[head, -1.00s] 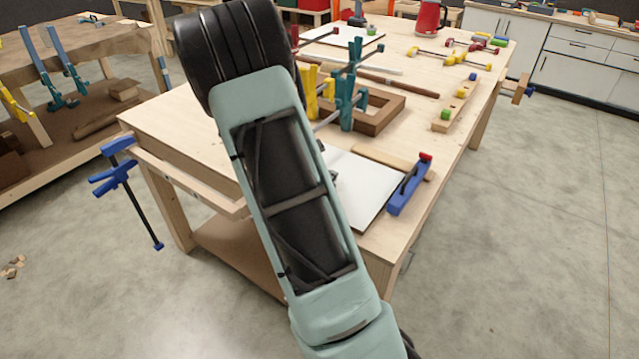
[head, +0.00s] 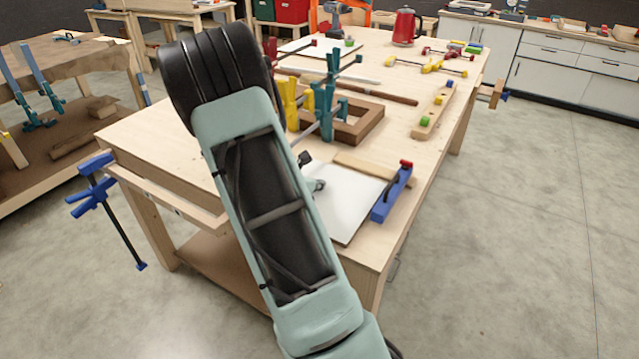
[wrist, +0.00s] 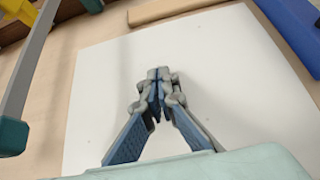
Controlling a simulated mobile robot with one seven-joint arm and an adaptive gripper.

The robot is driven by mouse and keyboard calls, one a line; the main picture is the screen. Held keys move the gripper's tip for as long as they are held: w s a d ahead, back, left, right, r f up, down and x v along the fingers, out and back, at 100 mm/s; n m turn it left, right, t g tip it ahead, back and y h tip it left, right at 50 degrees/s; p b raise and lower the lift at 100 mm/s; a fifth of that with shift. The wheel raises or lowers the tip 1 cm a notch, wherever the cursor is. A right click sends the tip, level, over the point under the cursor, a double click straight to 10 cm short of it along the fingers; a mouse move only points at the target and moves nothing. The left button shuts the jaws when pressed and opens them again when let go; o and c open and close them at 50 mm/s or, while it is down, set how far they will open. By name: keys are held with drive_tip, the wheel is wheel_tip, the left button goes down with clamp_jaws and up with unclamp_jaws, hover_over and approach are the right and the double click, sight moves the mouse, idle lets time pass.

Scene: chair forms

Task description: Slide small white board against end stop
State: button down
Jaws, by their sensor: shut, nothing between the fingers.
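The small white board (head: 350,205) lies flat near the front corner of the workbench, partly hidden by my arm in the head view. It fills much of the wrist view (wrist: 235,75). A light wooden strip (head: 362,167), which looks like the end stop, runs along its far edge; it also shows at the top of the wrist view (wrist: 185,8). I cannot tell whether board and strip touch. My gripper (wrist: 160,74) is shut and empty, its fingertips over the board; whether they press on it is unclear. In the head view, a little of my gripper (head: 318,185) shows past my arm.
A blue tool with a red end (head: 392,195) lies by the board's right edge. Teal clamps (head: 327,110) and yellow clamps (head: 291,100) stand beside a brown wooden frame (head: 362,122) behind the board. A wooden block strip (head: 433,110) lies farther right.

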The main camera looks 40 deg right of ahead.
drive_tip(key=a, duration=0.1)
drive_tip(key=s+a, duration=0.1)
drive_tip(key=a+f, duration=0.1)
drive_tip(key=a, duration=0.1)
drive_tip(key=shift+s+b, duration=0.3)
drive_tip(key=shift+b, duration=0.05)
drive_tip(key=shift+w+r+p, duration=0.1)
drive_tip(key=shift+r+p, duration=0.35)
drive_tip(key=shift+r, duration=0.3)
drive_tip(key=shift+r, duration=0.1)
drive_tip(key=s+a, duration=0.4)
drive_tip(key=a, duration=0.6)
drive_tip(key=shift+s+a+b, duration=0.35)
drive_tip(key=shift+a+b, duration=0.05)
